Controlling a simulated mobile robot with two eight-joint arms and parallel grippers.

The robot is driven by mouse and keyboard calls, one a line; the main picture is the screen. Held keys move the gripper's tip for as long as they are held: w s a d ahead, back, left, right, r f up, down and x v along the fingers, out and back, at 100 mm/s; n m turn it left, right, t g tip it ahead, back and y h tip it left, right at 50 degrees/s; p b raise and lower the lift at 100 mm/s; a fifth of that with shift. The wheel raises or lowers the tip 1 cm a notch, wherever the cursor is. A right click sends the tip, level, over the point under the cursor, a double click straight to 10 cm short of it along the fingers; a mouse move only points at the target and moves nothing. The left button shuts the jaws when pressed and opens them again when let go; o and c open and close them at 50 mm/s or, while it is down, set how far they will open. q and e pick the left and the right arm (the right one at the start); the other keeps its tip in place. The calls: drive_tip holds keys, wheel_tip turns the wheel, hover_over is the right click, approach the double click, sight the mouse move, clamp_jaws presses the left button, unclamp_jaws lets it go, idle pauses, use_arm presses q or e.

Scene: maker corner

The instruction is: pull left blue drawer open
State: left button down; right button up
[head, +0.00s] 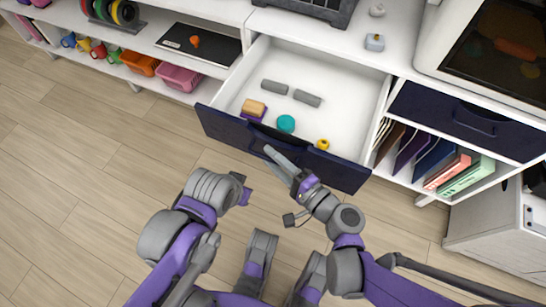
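The left blue drawer (222,126) is pulled well out of the white cabinet. Its dark navy front faces me and its white inside shows. My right gripper (279,158) is at the middle of the drawer front, by the handle (262,135). Its fingers overlap in this view, and I cannot tell whether they grip the handle. My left gripper (243,189) hangs in front of the drawer, to the left and apart from it. Its finger opening is not clear.
The drawer holds grey blocks (307,98), a teal ball (286,123), a yellow item (322,144) and a tan-and-purple block (253,108). A second navy drawer (475,121) at right is closed above books (440,165). The wooden floor (90,190) at left is clear.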

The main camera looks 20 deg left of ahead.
drive_tip(key=shift+d, duration=0.1)
drive_tip(key=p+v, duration=0.1)
drive_tip(key=v, duration=0.9)
drive_tip(key=shift+s+d, duration=0.15)
drive_tip(key=shift+d, duration=0.15)
